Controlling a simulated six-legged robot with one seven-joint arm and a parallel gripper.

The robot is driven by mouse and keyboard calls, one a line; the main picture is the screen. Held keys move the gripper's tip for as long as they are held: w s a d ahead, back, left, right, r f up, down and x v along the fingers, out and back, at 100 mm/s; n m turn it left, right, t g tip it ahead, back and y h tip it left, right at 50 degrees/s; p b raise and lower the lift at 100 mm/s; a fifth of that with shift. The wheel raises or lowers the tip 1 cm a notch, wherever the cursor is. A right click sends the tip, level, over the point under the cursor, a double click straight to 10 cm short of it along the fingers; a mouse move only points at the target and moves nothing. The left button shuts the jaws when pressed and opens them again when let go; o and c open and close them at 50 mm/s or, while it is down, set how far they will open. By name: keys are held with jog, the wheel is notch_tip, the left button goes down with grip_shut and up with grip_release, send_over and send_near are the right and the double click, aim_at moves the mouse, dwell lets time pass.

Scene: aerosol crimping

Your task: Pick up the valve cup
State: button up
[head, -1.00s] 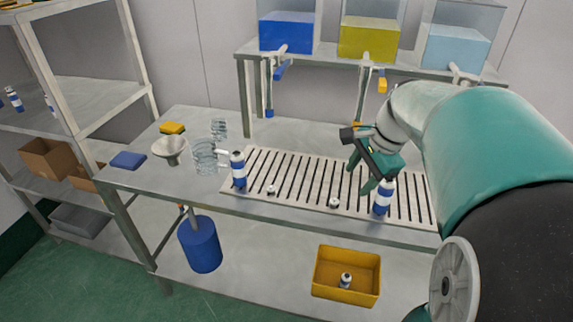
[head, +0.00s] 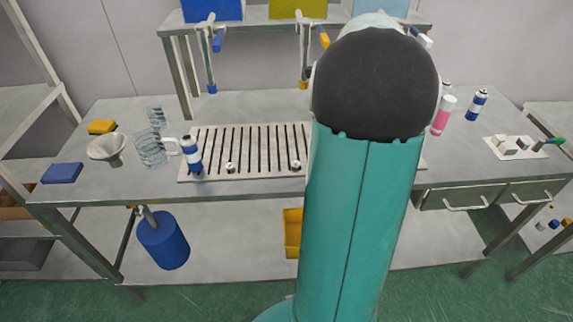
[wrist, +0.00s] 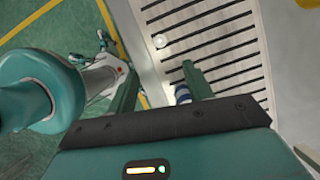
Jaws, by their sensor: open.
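Two small round metal pieces with dark centres, which look like valve cups, rest on the slatted grate (head: 262,176): a left valve cup (head: 230,168) and a right valve cup (head: 296,166) beside my arm. In the wrist view one pale round piece, likely a valve cup (wrist: 160,41), lies on the grate beyond my fingertips. My gripper (wrist: 159,68) is open, with its fingers apart over the bench edge. A blue-and-white can (wrist: 182,93) shows between the fingers, close to the right one, apparently below them. My arm hides the gripper in the head view.
A blue-and-white can (head: 191,155) stands at the grate's left end, near glass jars (head: 150,150) and a funnel (head: 107,149). A pink can (head: 443,115) and another blue-and-white can (head: 477,104) stand right. A yellow bin (head: 292,235) below is partly hidden. Tap levers hang behind the grate.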

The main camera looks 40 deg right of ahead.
send_over(297, 163)
jog(key=s+d, duration=0.1)
jog(key=s, duration=0.1)
jog(key=f, duration=0.8)
jog(key=shift+w+d, duration=0.15)
jog(key=shift+d, duration=0.05)
jog(key=x, duration=0.5)
jog(key=shift+d+f, duration=0.15)
jog(key=shift+c, duration=0.4)
jog(key=c, duration=1)
